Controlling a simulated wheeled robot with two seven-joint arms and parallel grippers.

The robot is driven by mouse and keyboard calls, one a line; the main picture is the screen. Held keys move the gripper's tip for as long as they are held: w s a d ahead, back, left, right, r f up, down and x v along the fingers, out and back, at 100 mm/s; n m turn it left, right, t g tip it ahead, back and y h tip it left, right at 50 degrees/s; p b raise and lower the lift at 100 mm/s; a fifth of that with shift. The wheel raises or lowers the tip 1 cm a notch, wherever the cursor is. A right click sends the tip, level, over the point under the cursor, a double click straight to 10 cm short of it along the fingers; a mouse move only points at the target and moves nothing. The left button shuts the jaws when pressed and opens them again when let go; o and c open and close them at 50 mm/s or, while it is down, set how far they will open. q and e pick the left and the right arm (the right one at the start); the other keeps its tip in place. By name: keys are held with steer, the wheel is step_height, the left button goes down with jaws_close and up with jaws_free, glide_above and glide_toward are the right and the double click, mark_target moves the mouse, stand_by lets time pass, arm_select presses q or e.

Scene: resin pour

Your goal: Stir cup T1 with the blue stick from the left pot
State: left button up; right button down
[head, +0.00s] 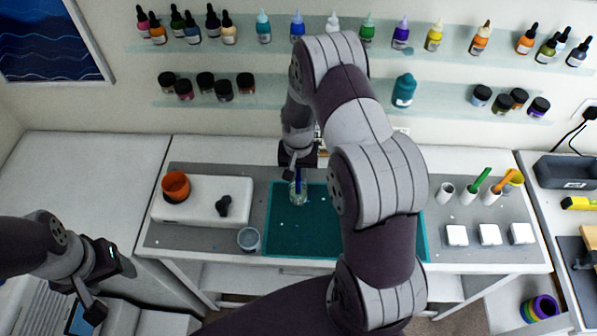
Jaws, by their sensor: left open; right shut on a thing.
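A clear cup (298,197) stands on the teal mat (285,240); no label on it can be read, so I cannot tell if it is T1. My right gripper (297,162) is above this cup, shut on the blue stick (298,181), which points down into the cup. Whether the stick touches the cup's bottom or wall is too small to tell. The left pot (446,192) is white and shows no stick. My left gripper (106,285) is open and empty at lower left, away from the worktop.
An orange cup (176,187) sits on a white device (190,213). A grey-rimmed cup (249,239) stands at the mat's left edge. Pots with a green stick (481,180) and an orange stick (504,180) stand at right, behind white blocks (489,235). My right arm hides the mat's middle.

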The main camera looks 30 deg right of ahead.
steer(key=shift+r+p, duration=2.2)
steer(key=shift+r, duration=1.1)
step_height(320, 180, up, 5)
steer(key=p, duration=0.4)
